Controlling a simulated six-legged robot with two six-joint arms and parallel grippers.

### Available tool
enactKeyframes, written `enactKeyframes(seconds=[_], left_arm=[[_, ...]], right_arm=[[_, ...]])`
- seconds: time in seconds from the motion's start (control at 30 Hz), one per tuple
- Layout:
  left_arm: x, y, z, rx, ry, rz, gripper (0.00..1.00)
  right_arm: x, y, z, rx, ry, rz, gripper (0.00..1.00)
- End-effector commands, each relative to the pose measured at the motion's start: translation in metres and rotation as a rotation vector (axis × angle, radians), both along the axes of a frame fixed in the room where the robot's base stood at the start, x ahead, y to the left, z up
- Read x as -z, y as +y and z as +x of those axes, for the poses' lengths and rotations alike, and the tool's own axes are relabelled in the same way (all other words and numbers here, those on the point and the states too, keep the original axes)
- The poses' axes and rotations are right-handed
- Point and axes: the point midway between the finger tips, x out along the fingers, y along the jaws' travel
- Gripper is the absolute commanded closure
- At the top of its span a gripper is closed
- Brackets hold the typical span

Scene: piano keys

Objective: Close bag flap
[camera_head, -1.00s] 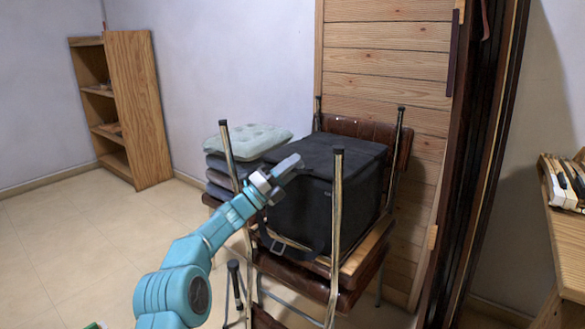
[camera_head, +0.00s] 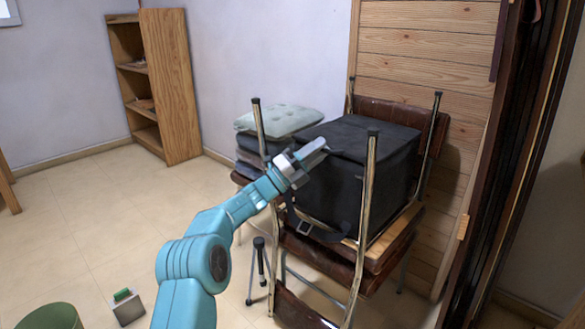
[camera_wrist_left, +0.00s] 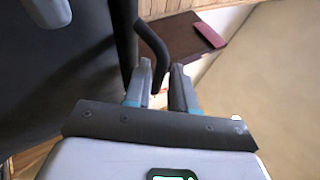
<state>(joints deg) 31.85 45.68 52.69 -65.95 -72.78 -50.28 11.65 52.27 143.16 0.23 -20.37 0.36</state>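A black box-shaped bag (camera_head: 335,190) sits on a stack of chairs in the head view. Its dark top flap (camera_head: 365,135) lies over the top, and a strap with a buckle hangs low on its front. My left gripper (camera_head: 308,153) is at the bag's upper left front edge. In the left wrist view its two fingers (camera_wrist_left: 157,88) stand apart, with a curved black strip (camera_wrist_left: 153,48) reaching toward the gap. I cannot tell whether the strip touches them. The bag's dark side (camera_wrist_left: 60,75) fills the left of that view. My right gripper is not in view.
Upturned metal chair legs (camera_head: 366,195) rise close in front of and around the bag. Folded cushions (camera_head: 278,122) are stacked to its left. A wooden shelf (camera_head: 172,85) stands at the back left. A green bin (camera_head: 50,318) and small box (camera_head: 127,308) are on the floor.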

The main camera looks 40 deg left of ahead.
Motion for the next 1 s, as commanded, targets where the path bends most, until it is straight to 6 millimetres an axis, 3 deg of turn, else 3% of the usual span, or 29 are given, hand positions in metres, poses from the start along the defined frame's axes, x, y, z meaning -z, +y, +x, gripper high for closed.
enactKeyframes(seconds=[0.5, 0.7, 1.0], left_arm=[[0.062, 0.052, -0.095, -0.004, -0.001, -0.001, 0.77], [0.073, 0.059, -0.11, -0.002, -0.002, 0.0, 0.77], [0.075, 0.06, -0.112, -0.001, -0.003, 0.0, 0.77]], right_arm=[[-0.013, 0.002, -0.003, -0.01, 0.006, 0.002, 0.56], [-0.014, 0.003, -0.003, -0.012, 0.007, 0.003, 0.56], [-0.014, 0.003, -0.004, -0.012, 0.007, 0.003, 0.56]])
